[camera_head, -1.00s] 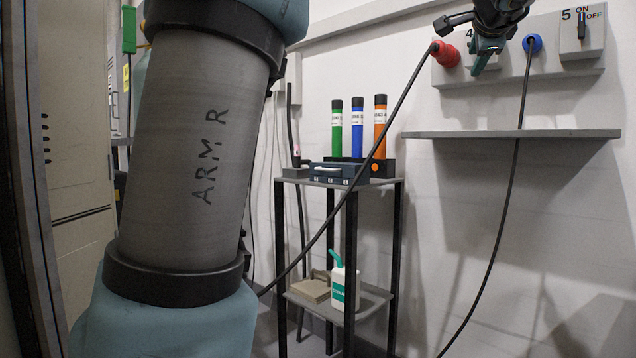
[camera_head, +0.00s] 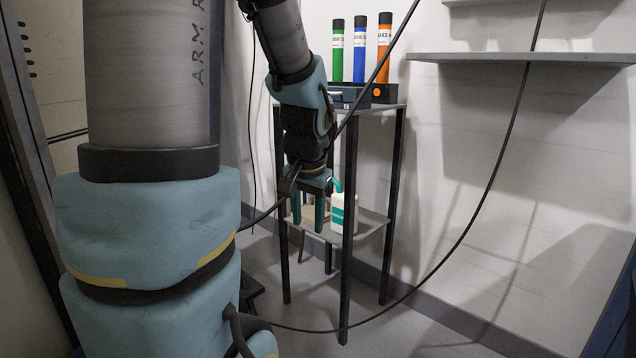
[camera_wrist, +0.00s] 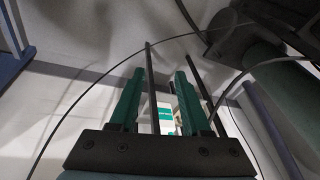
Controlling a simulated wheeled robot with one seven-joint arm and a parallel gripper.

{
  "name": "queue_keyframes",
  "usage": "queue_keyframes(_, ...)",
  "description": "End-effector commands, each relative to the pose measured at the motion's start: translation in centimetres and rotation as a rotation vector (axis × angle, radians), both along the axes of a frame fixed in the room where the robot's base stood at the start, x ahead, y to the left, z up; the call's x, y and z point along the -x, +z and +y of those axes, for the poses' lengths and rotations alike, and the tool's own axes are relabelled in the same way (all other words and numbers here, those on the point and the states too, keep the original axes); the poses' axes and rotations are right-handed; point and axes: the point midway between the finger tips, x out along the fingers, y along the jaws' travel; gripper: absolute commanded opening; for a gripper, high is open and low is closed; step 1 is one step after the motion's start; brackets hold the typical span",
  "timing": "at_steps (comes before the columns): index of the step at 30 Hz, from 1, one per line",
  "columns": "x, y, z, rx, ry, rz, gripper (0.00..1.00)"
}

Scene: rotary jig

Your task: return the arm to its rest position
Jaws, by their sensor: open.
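My gripper (camera_head: 309,208) hangs at the end of my bent arm in the head view, pointing down in front of the small shelf stand. Its two green fingers (camera_wrist: 158,98) show in the wrist view, apart, with nothing held between them. The white bottle with a green label (camera_head: 343,212) stands on the lower shelf just right of and behind the gripper. It also shows beyond the fingers in the wrist view (camera_wrist: 160,118). I cannot tell whether the gripper touches the stand.
The stand (camera_head: 397,150) carries green, blue and orange tubes (camera_head: 384,48) in a dark holder on top. A black cable (camera_head: 497,165) loops down across the scene, and another strand passes by my gripper. A wall ledge (camera_head: 520,58) is at upper right. The floor (camera_head: 400,325) at right is mostly clear.

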Motion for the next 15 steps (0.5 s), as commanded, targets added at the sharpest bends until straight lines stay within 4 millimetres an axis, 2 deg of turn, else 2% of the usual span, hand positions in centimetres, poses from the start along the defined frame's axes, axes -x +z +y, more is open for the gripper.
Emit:
queue_keyframes(3,3.2,-2.5,2.4,0.048,0.150,0.071,0.47)
queue_keyframes(9,8.3,-5.7,5.0,0.115,0.378,0.164,0.47)
queue_keyframes(10,8.0,-4.3,4.7,0.114,0.368,0.157,0.47)
queue_keyframes(15,7.8,-1.3,4.6,0.112,0.358,0.155,0.47)
